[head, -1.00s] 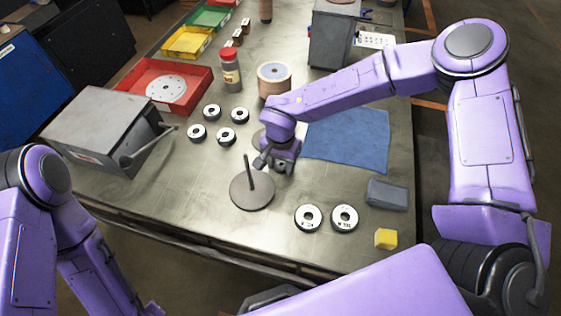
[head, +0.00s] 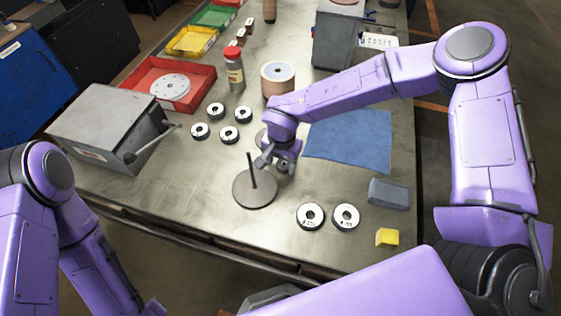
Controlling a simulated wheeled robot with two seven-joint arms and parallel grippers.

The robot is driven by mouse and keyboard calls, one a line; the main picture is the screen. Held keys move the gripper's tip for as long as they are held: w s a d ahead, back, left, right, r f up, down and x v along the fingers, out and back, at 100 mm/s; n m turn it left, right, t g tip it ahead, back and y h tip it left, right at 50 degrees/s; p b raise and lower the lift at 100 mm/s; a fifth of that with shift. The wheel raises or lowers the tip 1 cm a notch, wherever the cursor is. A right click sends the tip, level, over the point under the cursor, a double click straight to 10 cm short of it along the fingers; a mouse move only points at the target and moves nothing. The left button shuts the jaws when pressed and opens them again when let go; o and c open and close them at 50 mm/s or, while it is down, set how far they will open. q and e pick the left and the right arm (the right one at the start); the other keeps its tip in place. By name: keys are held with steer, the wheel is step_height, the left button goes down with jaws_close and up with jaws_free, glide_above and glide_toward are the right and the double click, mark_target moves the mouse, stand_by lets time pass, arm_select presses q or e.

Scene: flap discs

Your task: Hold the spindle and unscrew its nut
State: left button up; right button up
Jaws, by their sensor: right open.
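The spindle is a thin dark upright rod on a round grey base (head: 254,190), near the front middle of the table. No nut can be made out on its rod at this size. My right gripper (head: 275,168) points down just behind and to the right of the rod, apart from it. Its fingers are open and I see nothing held between them. A second grey disc (head: 261,138) lies behind it, mostly hidden by my right arm. My left arm comes in at the left edge, but its gripper is out of view.
Two flap discs (head: 311,216) lie to the front right; several more (head: 229,135) lie behind left.

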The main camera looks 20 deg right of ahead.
steer(key=shift+s+d+f, duration=0.15)
steer(key=shift+s+f, duration=0.4)
steer(key=shift+f, duration=0.15)
step_height(320, 180, up, 14)
steer(key=b, duration=0.1)
steer(key=shift+w+f, duration=0.2)
steer(key=shift+w, duration=0.2)
